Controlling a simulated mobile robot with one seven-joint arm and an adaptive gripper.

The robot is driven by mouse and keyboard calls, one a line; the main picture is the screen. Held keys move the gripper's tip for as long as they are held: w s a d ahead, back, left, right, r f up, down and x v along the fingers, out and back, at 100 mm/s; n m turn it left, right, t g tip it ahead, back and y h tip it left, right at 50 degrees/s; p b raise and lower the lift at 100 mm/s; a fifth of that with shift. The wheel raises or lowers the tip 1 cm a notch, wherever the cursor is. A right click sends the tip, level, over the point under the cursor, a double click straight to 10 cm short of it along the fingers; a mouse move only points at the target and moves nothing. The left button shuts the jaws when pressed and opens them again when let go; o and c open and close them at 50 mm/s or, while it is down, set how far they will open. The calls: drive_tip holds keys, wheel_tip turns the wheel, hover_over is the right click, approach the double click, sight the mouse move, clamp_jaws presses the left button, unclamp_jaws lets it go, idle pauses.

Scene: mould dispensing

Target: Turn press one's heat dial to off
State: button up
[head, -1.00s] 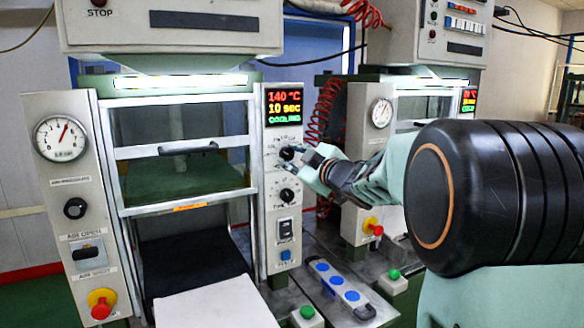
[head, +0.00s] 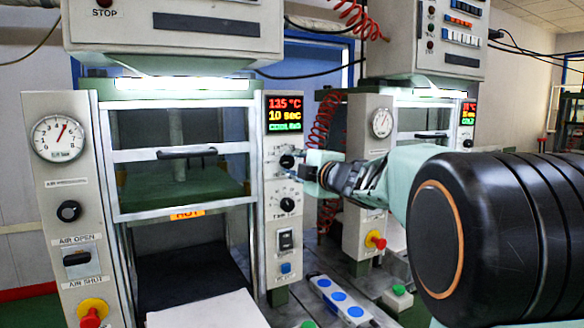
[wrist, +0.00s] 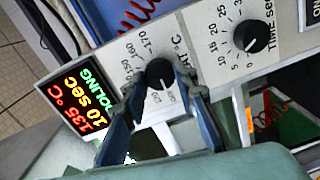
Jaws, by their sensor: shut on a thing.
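Press one's heat dial (wrist: 160,73) is a round black knob on the grey control panel, with a printed °C scale around it. In the head view the dial (head: 287,161) is just below the display. My gripper (wrist: 161,82) has its two fingers on either side of the dial, shut on it. In the head view my gripper (head: 298,170) reaches the panel from the right. A pale pointer line shows on the dial's lower side, near small print partly hidden by the fingers. The display (head: 284,112) reads 135 °C, 10 sec and, in green, COOLING (wrist: 98,102).
The time dial (head: 287,201) sits just below the heat dial, with a black switch (head: 285,240) under it. A red coiled hose (head: 323,125) hangs behind. A second press (head: 368,175) stands to the right. A blue-buttoned strip (head: 338,297) lies below.

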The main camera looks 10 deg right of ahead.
idle(0.4)
drive_tip(key=o, duration=1.2)
drive_tip(key=shift+c, duration=0.2)
drive_tip(key=shift+s, duration=0.15)
drive_tip(key=v, duration=0.7)
drive_tip(key=shift+s+d, duration=0.1)
